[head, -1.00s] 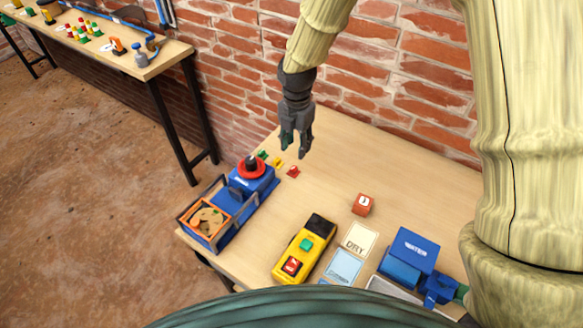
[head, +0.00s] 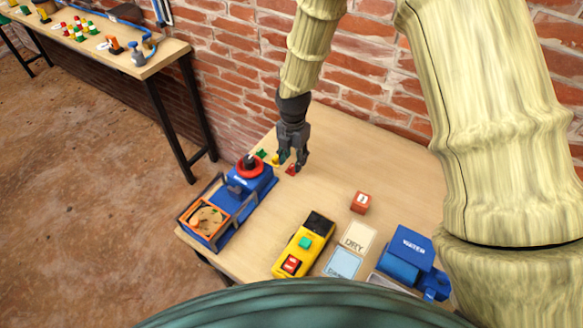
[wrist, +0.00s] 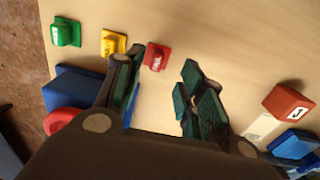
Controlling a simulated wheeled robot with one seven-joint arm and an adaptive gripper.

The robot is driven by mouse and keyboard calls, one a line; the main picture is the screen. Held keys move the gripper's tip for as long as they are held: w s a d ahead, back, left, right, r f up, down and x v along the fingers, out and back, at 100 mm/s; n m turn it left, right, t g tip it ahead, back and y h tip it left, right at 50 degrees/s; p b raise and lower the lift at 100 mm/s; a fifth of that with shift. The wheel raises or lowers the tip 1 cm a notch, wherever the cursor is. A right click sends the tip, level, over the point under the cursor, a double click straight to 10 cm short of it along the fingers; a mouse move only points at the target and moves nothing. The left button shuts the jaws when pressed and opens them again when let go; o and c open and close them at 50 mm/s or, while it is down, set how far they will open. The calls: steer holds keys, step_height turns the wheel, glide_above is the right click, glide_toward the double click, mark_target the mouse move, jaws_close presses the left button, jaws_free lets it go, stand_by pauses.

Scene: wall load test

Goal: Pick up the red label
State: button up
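The red label (wrist: 157,57) is a small red piece with white lettering, lying on the wooden table. In the head view the red label (head: 291,169) shows just below my gripper (head: 292,158), near the blue machine. In the wrist view my gripper (wrist: 160,95) is open, with the red label beyond the fingertips, closer to the left finger. Nothing is between the fingers. A yellow label (wrist: 113,43) and a green label (wrist: 66,32) lie in a row to its left.
A blue machine with a red ring (head: 249,167) stands left of the labels. A red-orange cube (head: 360,202), a yellow device (head: 304,246), a DRY card (head: 356,238) and a blue WATER box (head: 410,250) lie to the right. The brick wall rises behind the table.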

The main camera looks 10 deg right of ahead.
mark_target(291, 167)
steer(key=f, duration=0.1)
steer(key=f+p, duration=0.1)
steer(key=shift+w+a+f, duration=0.1)
steer(key=shift+a+f, duration=0.2)
steer(key=shift+f, duration=0.7)
steer(key=shift+c, duration=0.4)
steer(key=c, duration=0.7)
